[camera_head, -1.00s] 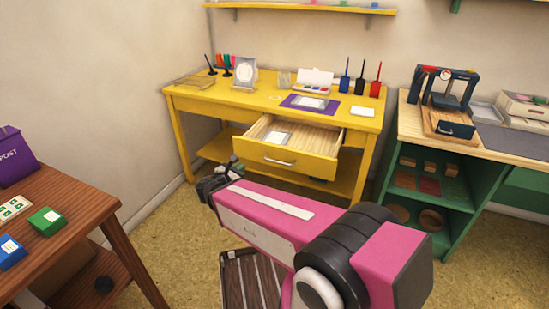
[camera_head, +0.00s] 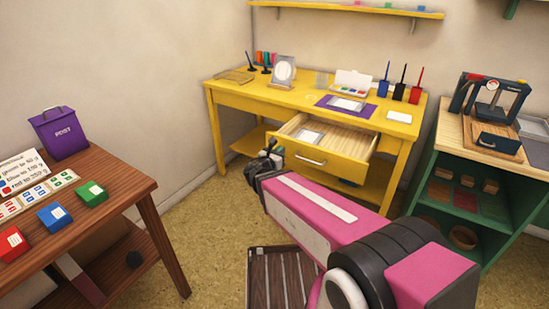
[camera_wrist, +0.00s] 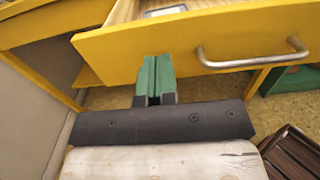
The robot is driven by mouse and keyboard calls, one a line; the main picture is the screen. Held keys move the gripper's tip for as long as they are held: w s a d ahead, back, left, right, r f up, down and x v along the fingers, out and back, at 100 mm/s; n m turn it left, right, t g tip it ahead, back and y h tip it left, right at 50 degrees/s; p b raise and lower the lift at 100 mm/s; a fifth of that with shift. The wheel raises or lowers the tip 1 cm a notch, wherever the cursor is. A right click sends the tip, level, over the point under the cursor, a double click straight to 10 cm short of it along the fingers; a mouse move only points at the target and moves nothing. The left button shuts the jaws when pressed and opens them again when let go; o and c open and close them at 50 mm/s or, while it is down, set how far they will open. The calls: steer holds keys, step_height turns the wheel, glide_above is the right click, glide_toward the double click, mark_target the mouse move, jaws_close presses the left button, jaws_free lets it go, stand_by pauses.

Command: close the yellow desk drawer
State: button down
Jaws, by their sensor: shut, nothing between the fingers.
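The yellow desk drawer (camera_head: 309,155) stands pulled out from the yellow desk (camera_head: 285,98). A flat, pale-framed item (camera_head: 307,135) lies inside it. The metal handle (camera_head: 310,161) is on the drawer's front; it also shows in the wrist view (camera_wrist: 253,58). My gripper (camera_head: 269,150) is near the left end of the drawer front in the head view. In the wrist view my gripper's green fingers (camera_wrist: 156,75) are together and empty. They point at the lower edge of the drawer front, left of the handle. I cannot tell whether they touch it.
A brown table (camera_head: 125,188) with a purple post box (camera_head: 60,132) and colored blocks stands at the left. A green cabinet (camera_head: 425,210) stands right of the desk. A dark slatted crate (camera_head: 282,280) is below my arm. Floor shows left of the desk.

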mark_target(289, 143)
steer(key=shift+x, duration=2.3)
steer(key=x, duration=2.7)
steer(key=shift+w, duration=0.15)
steer(key=shift+w+d, duration=0.1)
steer(key=shift+w, duration=0.05)
